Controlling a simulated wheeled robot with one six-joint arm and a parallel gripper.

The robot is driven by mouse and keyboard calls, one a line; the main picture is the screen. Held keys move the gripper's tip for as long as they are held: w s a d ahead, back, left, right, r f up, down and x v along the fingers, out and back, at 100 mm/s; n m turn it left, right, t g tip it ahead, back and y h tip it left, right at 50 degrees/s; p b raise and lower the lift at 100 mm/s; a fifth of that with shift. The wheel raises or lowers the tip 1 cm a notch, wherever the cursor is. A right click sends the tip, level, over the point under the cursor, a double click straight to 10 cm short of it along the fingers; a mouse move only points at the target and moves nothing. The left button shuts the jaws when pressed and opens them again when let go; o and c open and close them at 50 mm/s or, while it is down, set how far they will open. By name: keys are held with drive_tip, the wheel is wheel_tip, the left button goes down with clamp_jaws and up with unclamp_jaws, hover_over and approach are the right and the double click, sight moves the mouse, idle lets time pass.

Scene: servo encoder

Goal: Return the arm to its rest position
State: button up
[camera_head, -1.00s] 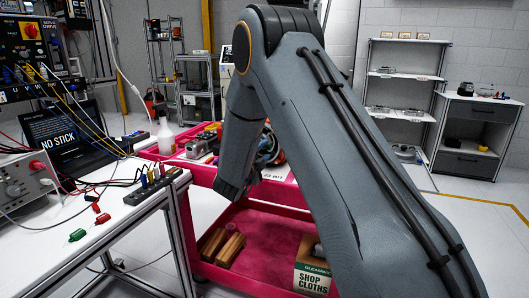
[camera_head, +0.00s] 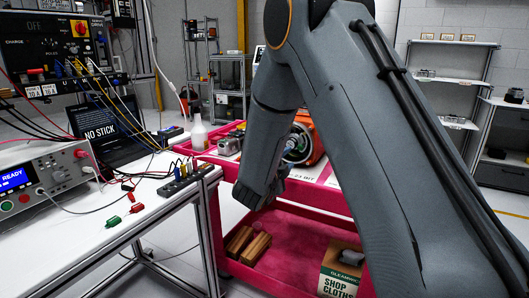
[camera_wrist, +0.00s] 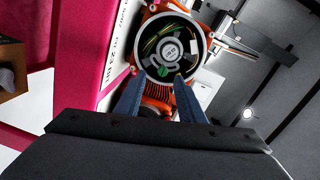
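My arm fills the middle and right of the head view, bent downward, with its wrist end over the front edge of the pink cart (camera_head: 335,205). In the wrist view my gripper (camera_wrist: 159,78) has its two blue-grey fingers apart, with nothing held between them. Beyond the fingertips is an orange servo motor (camera_wrist: 190,22) with an open round end showing a ring of parts and wires. The motor (camera_head: 309,139) also shows in the head view on the cart's top, partly hidden behind my arm. The fingertips are hidden in the head view.
A white bench (camera_head: 150,205) at left holds a power unit (camera_head: 50,176) reading READY, a laptop (camera_head: 108,130) and leads. The cart's lower shelf holds wooden blocks (camera_head: 248,243) and a shop cloths box (camera_head: 341,270). Shelves stand at the back.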

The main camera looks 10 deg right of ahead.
drive_tip(key=s+a+f+n+g+y+p, duration=0.1)
drive_tip(key=s+a+f+n+g+y, duration=0.3)
drive_tip(key=s+n, duration=0.6)
drive_tip(key=s+d+f+n+g+y+p, duration=0.15)
drive_tip(key=s+n+g+y, duration=0.45)
drive_tip(key=s, duration=0.8)
drive_tip(key=s+d+n+g, duration=0.3)
drive_tip(key=s+n+g, duration=0.1)
drive_tip(key=s, duration=1.2)
drive_tip(key=shift+s+d+f+n+g+h, duration=0.25)
drive_tip(key=shift+f+n, duration=0.2)
drive_tip(key=shift+n, duration=0.35)
